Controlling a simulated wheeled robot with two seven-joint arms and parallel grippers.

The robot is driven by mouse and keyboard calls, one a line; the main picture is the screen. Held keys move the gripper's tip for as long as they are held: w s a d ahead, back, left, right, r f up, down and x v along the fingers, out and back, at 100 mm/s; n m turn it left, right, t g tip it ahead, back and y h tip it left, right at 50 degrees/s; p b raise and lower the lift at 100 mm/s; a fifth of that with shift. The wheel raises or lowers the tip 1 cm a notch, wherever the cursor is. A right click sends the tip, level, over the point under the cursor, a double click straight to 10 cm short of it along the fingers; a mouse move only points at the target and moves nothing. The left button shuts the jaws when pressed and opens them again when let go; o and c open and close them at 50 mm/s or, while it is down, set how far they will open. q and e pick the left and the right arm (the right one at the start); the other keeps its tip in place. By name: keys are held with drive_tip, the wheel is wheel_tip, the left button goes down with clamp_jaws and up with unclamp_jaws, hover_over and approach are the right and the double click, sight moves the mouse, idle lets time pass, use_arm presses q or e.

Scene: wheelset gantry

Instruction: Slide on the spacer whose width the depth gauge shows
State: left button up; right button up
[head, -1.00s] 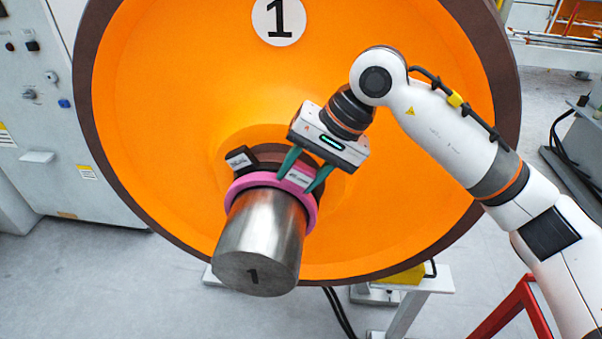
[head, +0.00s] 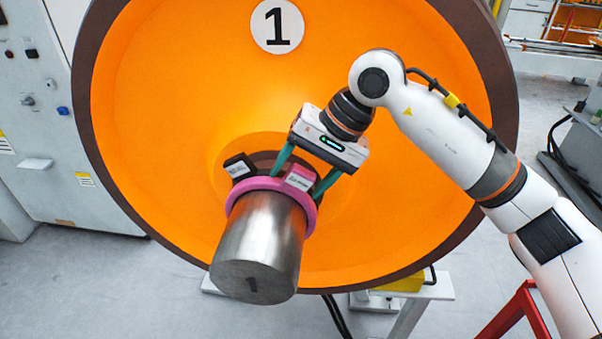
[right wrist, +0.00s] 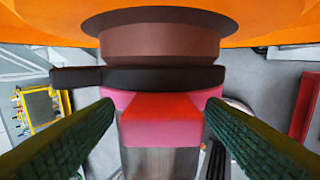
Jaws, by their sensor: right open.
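A pink spacer ring (head: 313,212) is around the steel axle (head: 258,245) of the orange wheel. Its pink tab (head: 300,177) carries a white label too small to read; the tab also shows in the right wrist view (right wrist: 160,122). A black ring (right wrist: 170,78) is around the axle behind the pink one, seemingly against it. Its labelled black tab (head: 239,166) points up left. My right gripper (head: 300,184) is open, its green fingers on either side of the pink tab with gaps, as the right wrist view confirms. The depth gauge and my left gripper are not in view.
The big orange wheel (head: 400,130), marked 1, stands close behind the gripper. A brown axle seat (right wrist: 160,42) lies behind the black ring. A grey cabinet (head: 60,130) is at left, a red frame (head: 510,312) at lower right. The axle's front end is free.

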drive_tip(key=b+v, duration=0.1)
drive_tip(key=v, duration=1)
drive_tip(key=shift+d+r+b, duration=0.2)
drive_tip(key=shift+r+b, duration=0.1)
drive_tip(key=shift+r, duration=0.05)
drive_tip(key=shift+f, duration=0.1)
